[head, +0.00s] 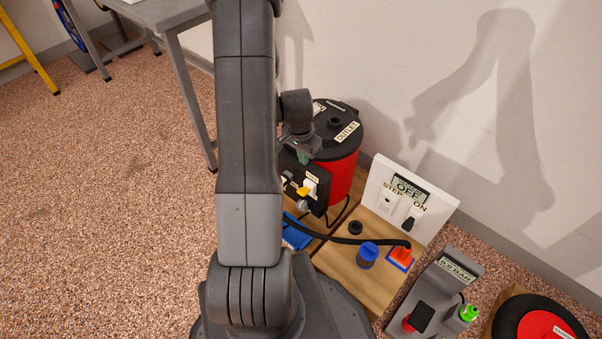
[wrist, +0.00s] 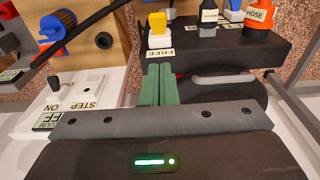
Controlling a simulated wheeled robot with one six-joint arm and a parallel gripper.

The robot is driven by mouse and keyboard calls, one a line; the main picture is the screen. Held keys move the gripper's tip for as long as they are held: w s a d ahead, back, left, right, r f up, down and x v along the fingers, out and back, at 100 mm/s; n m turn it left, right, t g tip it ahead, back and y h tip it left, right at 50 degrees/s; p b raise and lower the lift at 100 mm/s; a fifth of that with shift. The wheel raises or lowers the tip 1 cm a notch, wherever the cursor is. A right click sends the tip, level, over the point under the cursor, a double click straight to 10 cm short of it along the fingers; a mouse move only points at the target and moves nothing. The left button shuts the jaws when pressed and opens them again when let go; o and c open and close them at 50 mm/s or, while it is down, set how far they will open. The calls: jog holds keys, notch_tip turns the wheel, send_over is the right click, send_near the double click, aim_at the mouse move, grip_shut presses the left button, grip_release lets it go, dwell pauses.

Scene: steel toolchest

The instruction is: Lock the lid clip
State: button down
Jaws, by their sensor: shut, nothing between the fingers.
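A red canister (head: 340,178) with a black lid (head: 335,128) marked OUTLET stands against the wall. I cannot make out the lid clip for certain. A black box (head: 305,187) stands at the canister's front left, with a yellow lever (head: 302,191) on it. In the wrist view the black box (wrist: 235,42) spans the top, with the yellow lever (wrist: 157,22) on a white block. My gripper (head: 303,157) is over the canister's left side near the box. Its green fingers (wrist: 158,84) are pressed together and empty, just below the lever in the wrist view. My wrist hides part of the canister.
A wooden board (head: 335,260) holds a blue knob (head: 367,254) and an orange plug (head: 401,253). A black hose (head: 340,239) crosses it. A white switch panel (head: 408,200) reads OFF. A grey gauge unit (head: 435,295) stands at right. Open floor (head: 110,180) lies left.

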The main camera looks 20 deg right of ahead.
jog(key=shift+f, duration=0.1)
jog(key=b, duration=0.4)
send_over(303, 190)
jog(key=d, duration=0.1)
jog(key=f, duration=1)
jog(key=shift+w+f, duration=0.2)
jog(key=shift+w, duration=0.05)
jog(key=shift+s+a+f+b, duration=0.15)
jog(key=shift+a+f+b, duration=0.1)
jog(key=shift+f, duration=0.3)
jog(key=shift+s+a+f+b, duration=0.15)
jog(key=shift+a+f, duration=0.1)
jog(key=shift+f, duration=0.3)
jog(key=shift+s+a+f, duration=0.1)
jog(key=shift+a+f, duration=0.1)
jog(key=shift+f, duration=0.25)
